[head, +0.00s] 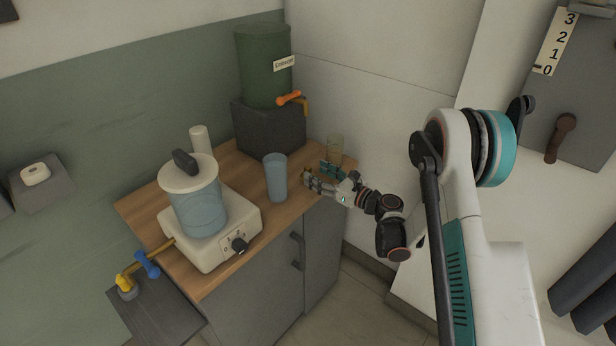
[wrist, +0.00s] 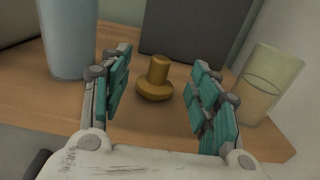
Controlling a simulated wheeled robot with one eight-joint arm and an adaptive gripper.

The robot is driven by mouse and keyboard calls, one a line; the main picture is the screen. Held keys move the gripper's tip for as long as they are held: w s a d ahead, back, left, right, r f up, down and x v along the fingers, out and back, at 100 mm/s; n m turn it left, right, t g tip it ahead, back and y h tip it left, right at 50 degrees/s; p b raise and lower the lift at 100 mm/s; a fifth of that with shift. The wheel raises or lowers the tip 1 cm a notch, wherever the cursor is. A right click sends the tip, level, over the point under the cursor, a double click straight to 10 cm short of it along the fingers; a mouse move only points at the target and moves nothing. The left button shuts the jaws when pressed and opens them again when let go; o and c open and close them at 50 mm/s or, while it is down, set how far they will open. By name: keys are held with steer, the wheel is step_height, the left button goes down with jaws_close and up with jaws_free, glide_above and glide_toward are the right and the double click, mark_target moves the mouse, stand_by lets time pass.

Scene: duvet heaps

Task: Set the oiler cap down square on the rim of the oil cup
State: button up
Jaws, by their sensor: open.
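The oiler cap, a brass-coloured piece with a round flange and a short upright knob, stands on the wooden counter in the wrist view (wrist: 155,82). My gripper (wrist: 162,66) is open and empty, with its teal-padded fingers to either side of the cap and clear gaps on both sides. In the head view my gripper (head: 319,176) is low over the counter's right end, and I cannot make out the cap there. The oil cup appears to be the clear yellowish cup (wrist: 268,80) just right of my right finger. It also shows behind my gripper in the head view (head: 335,146).
A blue tumbler (head: 276,180) stands left of my gripper. Behind is a dark block (head: 268,130) bearing a green drum (head: 264,65) with an orange-handled tap (head: 290,98). A white appliance with a blue jar (head: 198,205) stands farther left. The wall is close on the right.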

mark_target(308, 170)
steer(key=b+x, duration=0.1)
steer(key=x, duration=0.2)
steer(key=shift+w+a+f+b, duration=0.2)
steer(key=shift+a+f+b, duration=0.1)
steer(key=shift+f+b, duration=0.1)
steer(key=shift+w+a+r, duration=0.15)
steer(key=shift+w+a, duration=0.25)
steer(key=shift+s, duration=0.1)
jaws_close()
